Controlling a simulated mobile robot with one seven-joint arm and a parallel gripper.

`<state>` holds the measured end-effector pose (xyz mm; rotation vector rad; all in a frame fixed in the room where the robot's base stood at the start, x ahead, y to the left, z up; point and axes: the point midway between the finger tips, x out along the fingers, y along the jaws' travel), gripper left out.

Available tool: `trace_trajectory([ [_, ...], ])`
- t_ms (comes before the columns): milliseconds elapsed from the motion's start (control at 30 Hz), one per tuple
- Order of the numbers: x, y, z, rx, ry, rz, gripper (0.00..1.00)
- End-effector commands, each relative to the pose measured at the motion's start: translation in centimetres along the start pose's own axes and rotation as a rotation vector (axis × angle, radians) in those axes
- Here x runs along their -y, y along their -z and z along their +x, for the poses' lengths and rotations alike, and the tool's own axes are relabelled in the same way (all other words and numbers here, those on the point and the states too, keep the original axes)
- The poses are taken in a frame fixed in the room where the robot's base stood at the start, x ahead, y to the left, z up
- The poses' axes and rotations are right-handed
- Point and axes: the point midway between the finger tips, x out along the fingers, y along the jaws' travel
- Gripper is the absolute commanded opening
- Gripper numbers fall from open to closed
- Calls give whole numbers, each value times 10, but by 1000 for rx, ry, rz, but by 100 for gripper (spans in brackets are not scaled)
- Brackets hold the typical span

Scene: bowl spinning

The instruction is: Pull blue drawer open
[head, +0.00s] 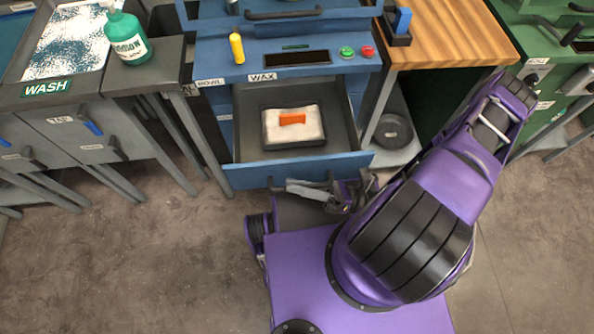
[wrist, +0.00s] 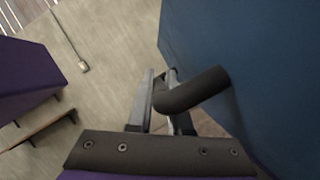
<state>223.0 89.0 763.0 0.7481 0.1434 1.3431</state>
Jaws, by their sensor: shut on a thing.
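The blue drawer (head: 300,170) under the WAX label stands pulled out from the blue workstation in the head view. Its blue front (wrist: 245,70) fills the right side of the wrist view. My gripper (wrist: 162,78) is shut on the drawer's dark bar handle (wrist: 195,90), with a finger on each side of the bar. In the head view my gripper (head: 315,192) is low at the drawer's front edge, and the handle is partly hidden there. Inside the drawer lies a pale block in a dark tray (head: 293,143) with an orange piece (head: 292,119) on top.
A yellow bottle (head: 237,48) and green and red buttons (head: 347,52) are on the blue workstation. A grey wash station (head: 70,125) with a green soap bottle (head: 127,35) stands left. A wooden-topped table (head: 450,35) stands right. The floor at front left is clear.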

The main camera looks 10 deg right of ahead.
Motion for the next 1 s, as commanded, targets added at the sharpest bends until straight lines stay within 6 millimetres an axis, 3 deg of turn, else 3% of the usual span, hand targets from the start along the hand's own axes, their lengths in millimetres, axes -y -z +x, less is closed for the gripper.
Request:
trace_trajectory([
  [433, -2, 3, -2, -4, 4, -1, 0],
  [467, -2, 3, -2, -4, 4, -1, 21],
  [533, -2, 3, -2, -4, 4, -1, 30],
  [833, -2, 2, -3, -2, 2, -1, 30],
  [1000, -1, 3, -20, -3, 4, -3, 30],
])
